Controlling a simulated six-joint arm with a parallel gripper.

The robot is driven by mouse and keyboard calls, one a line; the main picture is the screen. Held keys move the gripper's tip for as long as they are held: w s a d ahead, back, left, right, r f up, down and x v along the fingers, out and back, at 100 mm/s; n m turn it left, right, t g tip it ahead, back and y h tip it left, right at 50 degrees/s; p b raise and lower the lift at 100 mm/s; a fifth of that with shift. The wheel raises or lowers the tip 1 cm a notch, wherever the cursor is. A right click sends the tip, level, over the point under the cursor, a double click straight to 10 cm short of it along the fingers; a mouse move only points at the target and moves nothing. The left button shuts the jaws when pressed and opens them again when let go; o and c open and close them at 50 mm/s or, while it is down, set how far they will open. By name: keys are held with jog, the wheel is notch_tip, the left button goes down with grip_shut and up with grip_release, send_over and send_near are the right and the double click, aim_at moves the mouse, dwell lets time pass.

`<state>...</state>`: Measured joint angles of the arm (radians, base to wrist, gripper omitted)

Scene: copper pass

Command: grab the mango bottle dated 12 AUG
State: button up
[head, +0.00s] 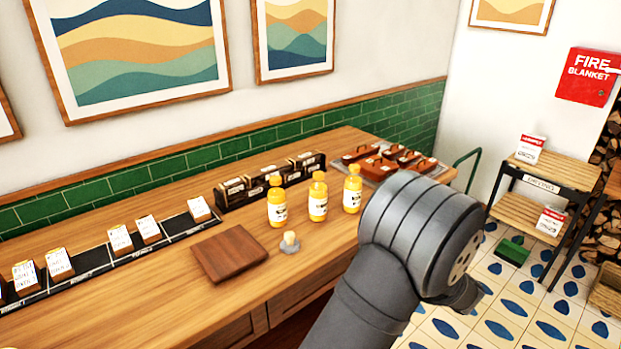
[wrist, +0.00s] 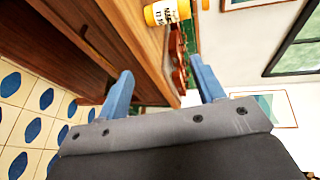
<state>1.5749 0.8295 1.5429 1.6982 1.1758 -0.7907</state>
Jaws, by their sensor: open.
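Three yellow bottles with white labels stand upright in a row on the wooden counter in the head view: a left bottle (head: 277,204), a middle bottle (head: 318,198) and a right bottle (head: 352,190). Their dates are too small to read, so I cannot tell which is dated 12 AUG. In the wrist view one yellow bottle (wrist: 168,12) shows sideways at the top edge, beyond the fingers, its label too small to read. My gripper (wrist: 163,88) is open and empty, its two blue fingers apart.
A wooden board (head: 229,253) and a small stopper-like piece (head: 290,242) lie in front of the left bottle. A black box row (head: 270,180) stands behind the bottles. A tray of brown items (head: 390,160) is at the back right. Labelled cards (head: 120,240) line the left.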

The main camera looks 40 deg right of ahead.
jog(key=w+a+r+n+g+y, duration=0.2)
jog(key=w+n+g+y, duration=0.3)
jog(key=w, duration=0.7)
jog(key=n+g+h, duration=0.1)
jog(key=g+h, duration=0.5)
jog(key=g, duration=0.3)
send_near(354, 167)
jog(key=x, duration=0.6)
jog(key=shift+d+f, duration=0.1)
jog(key=shift+d, duration=0.45)
jog(key=shift+a+f+x, duration=0.1)
jog(key=shift+a+x, duration=0.05)
jog(key=shift+x, duration=1.35)
jog(key=shift+a+f+x, duration=0.1)
jog(key=shift+a+x, duration=0.1)
jog(key=shift+x, duration=1.3)
jog(key=shift+w, duration=0.1)
grip_shut()
